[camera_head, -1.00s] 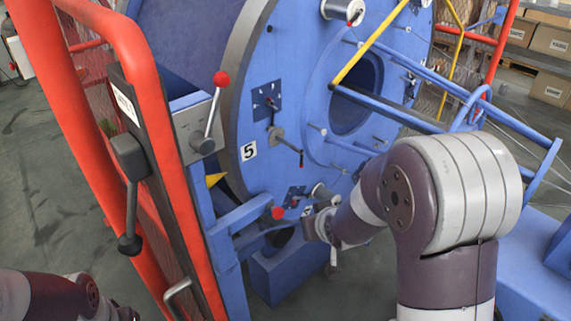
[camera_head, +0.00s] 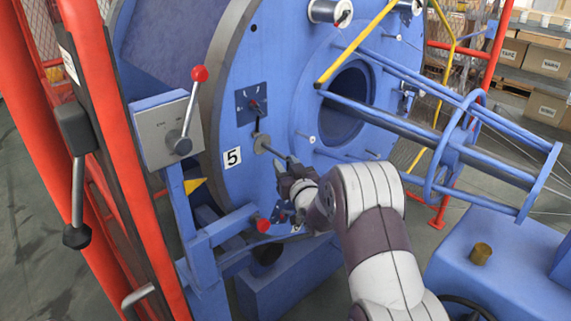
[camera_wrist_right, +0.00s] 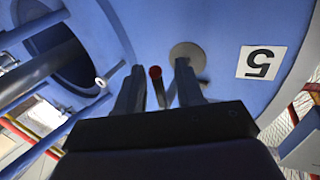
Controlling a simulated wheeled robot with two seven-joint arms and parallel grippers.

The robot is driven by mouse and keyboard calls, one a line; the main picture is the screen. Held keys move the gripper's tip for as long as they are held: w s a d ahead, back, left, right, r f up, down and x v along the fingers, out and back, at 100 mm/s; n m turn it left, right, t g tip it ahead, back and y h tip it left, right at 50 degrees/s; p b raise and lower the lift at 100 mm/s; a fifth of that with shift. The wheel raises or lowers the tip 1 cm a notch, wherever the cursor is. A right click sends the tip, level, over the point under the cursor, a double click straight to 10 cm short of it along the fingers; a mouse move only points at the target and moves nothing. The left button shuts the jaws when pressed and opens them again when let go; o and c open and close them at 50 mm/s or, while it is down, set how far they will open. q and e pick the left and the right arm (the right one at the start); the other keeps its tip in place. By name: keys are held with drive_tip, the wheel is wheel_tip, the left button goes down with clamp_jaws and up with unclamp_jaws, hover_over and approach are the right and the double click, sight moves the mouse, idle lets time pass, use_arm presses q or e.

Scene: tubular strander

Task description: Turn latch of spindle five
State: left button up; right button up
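The blue disc face (camera_head: 285,60) carries a white plate with the number 5 (camera_head: 232,157). To the right of the plate is the spindle five latch (camera_head: 262,143), a round grey boss with a thin dark lever pointing down and right. In the right wrist view the boss (camera_wrist_right: 187,53) and the lever's red tip (camera_wrist_right: 155,72) show beyond my fingers. My right gripper (camera_head: 284,168) is at the lever's end. In the wrist view its two fingers (camera_wrist_right: 158,85) are apart, with the red tip seen between them; contact cannot be told. My left gripper is out of view.
A grey box with a red-knobbed lever (camera_head: 187,120) stands left of the disc, beside a red frame (camera_head: 115,180). A red knob (camera_head: 263,225) sits below the latch. Blue bars and a yellow bar (camera_head: 365,40) stick out on the right.

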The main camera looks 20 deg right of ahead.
drive_tip(key=shift+w, duration=0.35)
clamp_jaws()
